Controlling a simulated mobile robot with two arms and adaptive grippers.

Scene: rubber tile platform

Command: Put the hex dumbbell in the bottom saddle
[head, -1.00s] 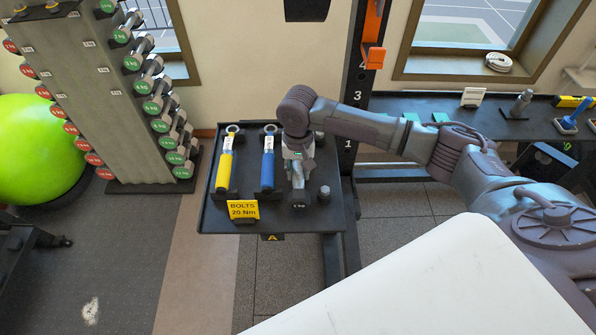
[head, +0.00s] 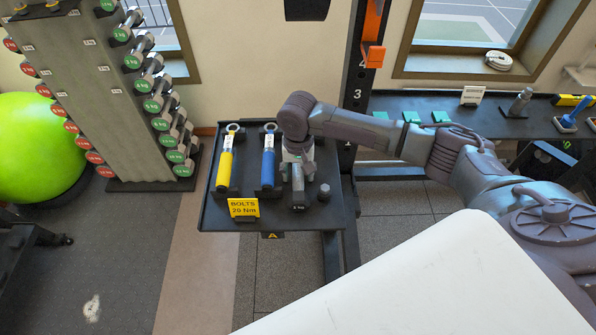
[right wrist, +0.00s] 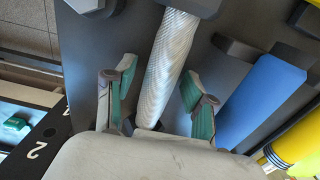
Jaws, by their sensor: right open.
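The hex dumbbell (head: 298,187) lies on the black shelf tray, to the right of the blue-handled tool. In the right wrist view its knurled silver handle (right wrist: 168,58) runs between the fingers, with dark ends. My right gripper (right wrist: 158,74) is open around the handle, with a green-padded finger on each side; a gap shows beside the handle. In the head view the gripper (head: 297,152) is over the dumbbell's far part and hides it. A dumbbell tower (head: 105,98) stands at left; I cannot make out an empty bottom saddle. My left gripper is not in view.
The tray (head: 214,215) also holds a yellow-handled tool (head: 225,166), a blue-handled tool (head: 268,165), a small dark knob (head: 324,192) and a yellow BOLTS sign (head: 243,208). A black upright stands behind right.

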